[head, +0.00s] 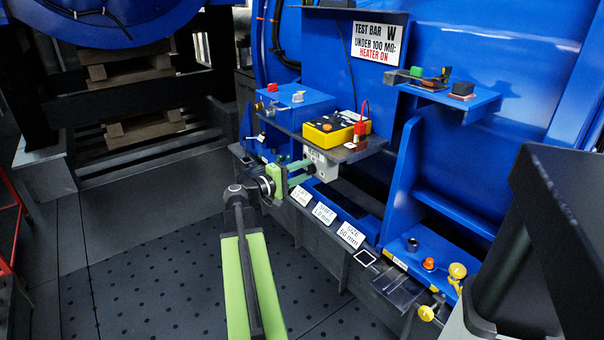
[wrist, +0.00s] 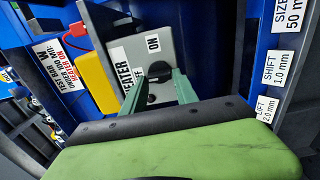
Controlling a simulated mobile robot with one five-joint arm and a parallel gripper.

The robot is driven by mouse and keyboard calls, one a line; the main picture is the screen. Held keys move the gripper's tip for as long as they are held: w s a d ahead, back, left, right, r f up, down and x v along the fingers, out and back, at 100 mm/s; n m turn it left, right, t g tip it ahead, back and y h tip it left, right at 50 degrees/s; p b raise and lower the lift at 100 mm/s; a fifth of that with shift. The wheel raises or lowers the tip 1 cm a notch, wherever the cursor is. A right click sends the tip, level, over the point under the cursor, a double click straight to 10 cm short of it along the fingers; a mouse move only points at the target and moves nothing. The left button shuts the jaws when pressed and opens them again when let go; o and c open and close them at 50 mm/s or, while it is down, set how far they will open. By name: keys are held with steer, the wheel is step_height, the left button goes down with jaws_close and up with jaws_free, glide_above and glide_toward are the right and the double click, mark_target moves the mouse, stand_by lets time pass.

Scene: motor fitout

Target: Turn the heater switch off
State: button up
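The heater switch is a grey box (wrist: 178,50) in the wrist view, with a label reading HEATER, an ON mark and a partly hidden OFF mark. Its black knob (wrist: 158,69) faces my gripper (wrist: 159,80). My two green fingers are apart, one on each side of the knob. I cannot tell whether they touch it. The knob's exact pointing is partly hidden by the fingers.
A yellow tester (head: 336,127) with a red lead stands on the shelf above the box. A sign (head: 379,40) reads TEST BAR W, UNDER 100 MΩ: HEATER ON. Label cards (head: 325,214) line the ledge below.

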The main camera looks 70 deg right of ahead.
steer(key=o, duration=0.3)
steer(key=shift+a, duration=0.1)
steer(key=v, duration=1.7)
steer(key=shift+w+a+f, duration=0.1)
steer(key=shift+a, duration=0.1)
